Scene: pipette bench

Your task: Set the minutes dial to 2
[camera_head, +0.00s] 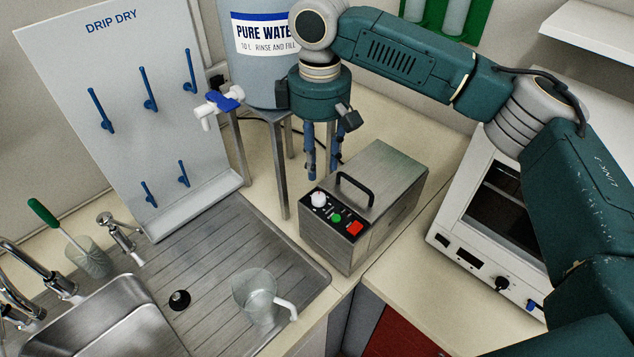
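A metal box with a black handle (355,190) stands on the bench, and its front panel carries a white round dial (319,198). This looks like the minutes dial, but its markings are too small to read. A green button (336,217) and a red switch (354,228) sit to the right of the dial. My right gripper (323,177) points down above and behind the panel, close over the dial. Its blue fingers are apart with nothing between them, and it does not appear to touch the dial. My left gripper is not in view.
A water tank (262,75) on a metal stand is behind my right gripper. An oven (470,230) with a black knob stands to the right. A sink drainboard (215,275) with a glass jug (257,297) is to the left. A drip-dry pegboard (120,150) stands behind it.

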